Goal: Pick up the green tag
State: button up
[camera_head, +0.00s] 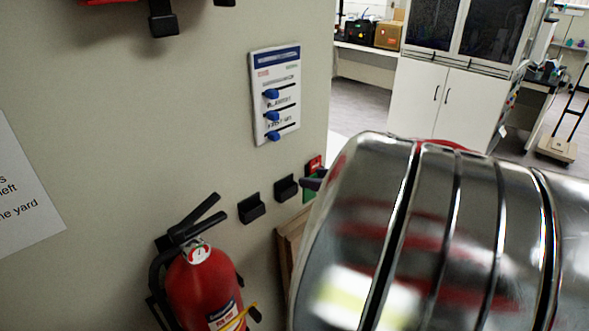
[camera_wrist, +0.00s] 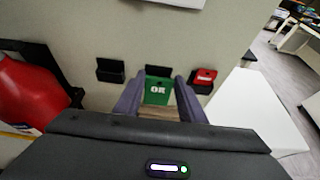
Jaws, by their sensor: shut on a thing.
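The green tag (camera_wrist: 157,92) with white lettering sits between the two dark fingers of my gripper (camera_wrist: 158,82) in the wrist view. My gripper is shut on it. The tag is in front of, or just below, the middle black wall holder (camera_wrist: 158,71); I cannot tell whether they touch. In the head view, a strip of the green tag (camera_head: 310,192) shows beside a dark finger of my gripper (camera_head: 314,183). My shiny arm hides the rest.
A red tag (camera_wrist: 204,77) is in the holder to the right. An empty black holder (camera_wrist: 110,70) is to the left. A red fire extinguisher (camera_head: 206,287) hangs at lower left. A sign with blue sliders (camera_head: 275,95) is above.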

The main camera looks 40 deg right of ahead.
jog(key=s, duration=0.9)
jog(key=shift+s, duration=0.25)
jog(key=shift+d+r, duration=0.1)
jog(key=shift+r, duration=0.05)
notch_tip(320, 180, up, 6)
jog(key=shift+r, duration=0.2)
dwell(1.4)
jog(key=w+a, duration=0.3)
jog(key=w, duration=0.2)
jog(key=w+a+f, duration=0.1)
jog(key=w+a, duration=0.3)
jog(key=w, duration=0.2)
jog(key=w+a+f, duration=0.1)
jog(key=w+a, duration=0.3)
jog(key=w, duration=0.1)
jog(key=shift+w, duration=0.35)
jog(key=shift+w+a, duration=0.55)
jog(key=shift+a, duration=0.2)
